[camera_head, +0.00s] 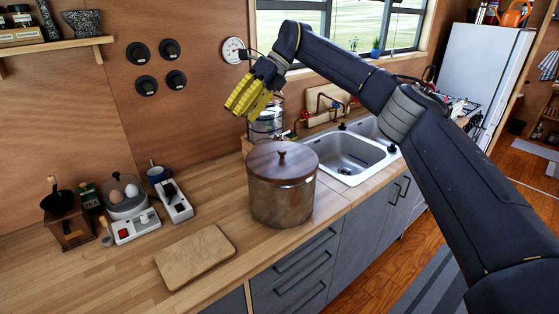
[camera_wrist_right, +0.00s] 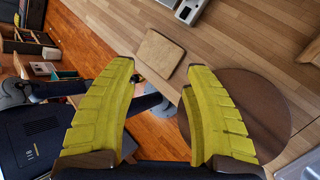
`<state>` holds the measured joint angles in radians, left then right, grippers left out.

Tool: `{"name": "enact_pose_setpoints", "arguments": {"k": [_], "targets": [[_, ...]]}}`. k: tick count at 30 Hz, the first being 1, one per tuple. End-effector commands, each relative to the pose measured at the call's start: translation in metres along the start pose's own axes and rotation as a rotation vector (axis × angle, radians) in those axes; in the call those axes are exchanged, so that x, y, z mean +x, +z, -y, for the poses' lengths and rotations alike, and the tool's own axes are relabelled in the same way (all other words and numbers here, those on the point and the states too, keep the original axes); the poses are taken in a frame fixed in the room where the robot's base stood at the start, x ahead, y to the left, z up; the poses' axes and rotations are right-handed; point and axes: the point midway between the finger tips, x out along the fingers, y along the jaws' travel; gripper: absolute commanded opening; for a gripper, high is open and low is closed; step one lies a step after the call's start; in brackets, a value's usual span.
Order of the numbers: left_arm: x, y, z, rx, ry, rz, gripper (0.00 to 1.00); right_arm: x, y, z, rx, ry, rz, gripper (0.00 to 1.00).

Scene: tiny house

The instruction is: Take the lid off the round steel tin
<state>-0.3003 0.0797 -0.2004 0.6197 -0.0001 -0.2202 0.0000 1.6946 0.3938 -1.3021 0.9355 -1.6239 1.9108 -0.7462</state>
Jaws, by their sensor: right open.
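The round steel tin (camera_head: 281,200) stands upright on the wooden counter. In the right wrist view the lid (camera_wrist_right: 250,112) is a brown disc at the right, partly behind a finger. My right gripper (camera_head: 238,102) has yellow fingers and hangs in the air above the tin and a little to its left, apart from it. In the right wrist view its fingers (camera_wrist_right: 165,80) are spread with nothing between them. My left gripper is not in view.
A cutting board (camera_head: 194,255) lies left of the tin. An egg cooker (camera_head: 127,203) and a coffee grinder (camera_head: 67,222) stand further left. A double sink (camera_head: 345,155) is behind right, with a wire rack (camera_head: 266,122) by the wall. Bare counter lies between these things.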

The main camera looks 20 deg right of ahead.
Motion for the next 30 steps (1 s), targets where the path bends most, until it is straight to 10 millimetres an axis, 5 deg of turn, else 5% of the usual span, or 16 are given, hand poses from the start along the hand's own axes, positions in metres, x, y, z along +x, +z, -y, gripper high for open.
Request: {"name": "enact_pose_setpoints", "arguments": {"k": [6,15,20,30], "targets": [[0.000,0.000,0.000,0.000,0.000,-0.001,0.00,-0.044,-0.030,0.035,0.061,-0.364,-0.241,0.50],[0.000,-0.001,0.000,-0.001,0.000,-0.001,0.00,-0.096,-0.051,0.053,0.147,-0.601,-0.368,0.50],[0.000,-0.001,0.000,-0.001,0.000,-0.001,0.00,-0.090,-0.059,0.062,0.157,-0.619,-0.381,0.50],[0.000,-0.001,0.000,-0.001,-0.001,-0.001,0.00,-0.044,-0.083,0.095,0.157,-0.616,-0.380,0.50]]}}
